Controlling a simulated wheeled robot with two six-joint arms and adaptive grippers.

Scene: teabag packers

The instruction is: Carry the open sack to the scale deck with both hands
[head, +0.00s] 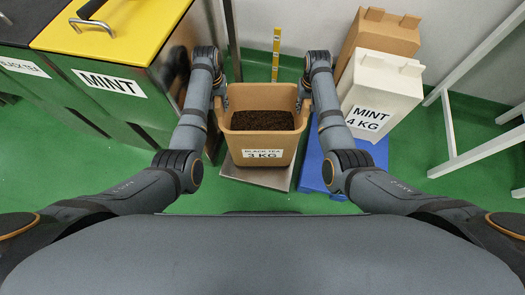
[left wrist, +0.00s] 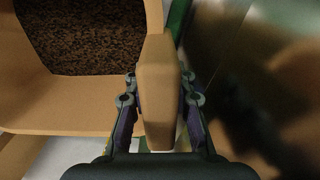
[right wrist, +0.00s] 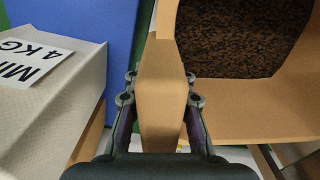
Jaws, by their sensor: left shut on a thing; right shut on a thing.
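The open sack (head: 262,139) is a tan, box-like sack labelled "BLACK TEA 3 KG", filled with dark loose tea (head: 262,120). It looks upright, in the middle of the head view. My left gripper (head: 223,98) is shut on the sack's left ear, which shows between the fingers in the left wrist view (left wrist: 158,90). My right gripper (head: 304,98) is shut on the right ear, seen in the right wrist view (right wrist: 162,95). The grey metal scale deck (head: 258,178) shows below the sack. I cannot tell whether the sack touches it.
A white "MINT 4 KG" sack (head: 378,92) and a tan sack (head: 385,32) stand at the right, near a blue platform (head: 315,168). Green bins labelled "MINT" (head: 110,82) stand at the left. A yellow marked post (head: 276,52) stands behind. Green floor lies around.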

